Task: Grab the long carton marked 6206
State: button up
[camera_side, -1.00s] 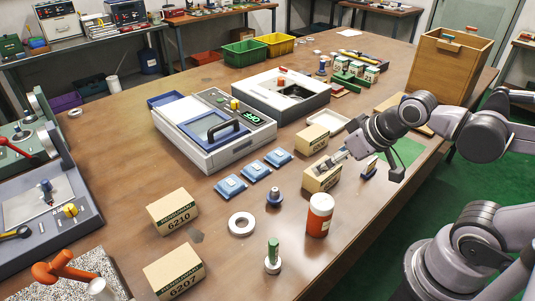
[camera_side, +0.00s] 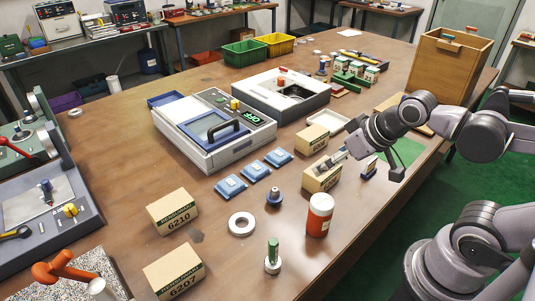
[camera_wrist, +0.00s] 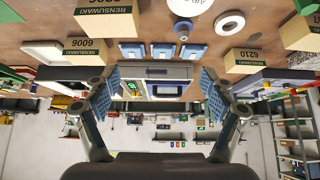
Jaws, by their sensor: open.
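Two tan cartons stand near my gripper in the side view, a nearer one (camera_side: 321,181) and a farther one (camera_side: 312,140). In the wrist view the nearer one (camera_wrist: 118,22) is cut by the top edge and the farther one (camera_wrist: 84,57) is at upper left. My gripper (camera_side: 335,160) overlaps the nearer carton's top in the side view; contact cannot be told. In the wrist view my gripper (camera_wrist: 161,82) has its fingers wide apart with nothing between them.
Cartons marked 6210 (camera_side: 173,214) and 6207 (camera_side: 174,275) stand at the front left. Blue packets (camera_side: 254,172) and a grey device (camera_side: 208,145) lie to the left.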

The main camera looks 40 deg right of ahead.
jog(key=shift+o, duration=0.5)
jog(key=m+g+h, duration=0.4)
jog(key=m+g, duration=0.3)
jog(key=m, duration=0.9)
send_over(322, 176)
jog(key=w+a, duration=0.1)
jog(key=w, duration=0.1)
notch_tip(322, 176, down, 4)
jog(key=shift+w+d+f+m, duration=0.2)
jog(key=shift+f+m, duration=0.25)
jog(key=shift+m, duration=0.35)
jog(key=shift+h, duration=0.3)
jog(key=x, duration=0.5)
jog(key=shift+s+f, duration=0.1)
jog(key=shift+f, duration=0.05)
jog(key=shift+s+x, duration=0.1)
jog(key=shift+x, duration=1.25)
jog(key=shift+s+x, duration=0.15)
jog(key=shift+x, duration=1.25)
jog(key=shift+a+f, duration=0.15)
jog(key=shift+f, duration=0.15)
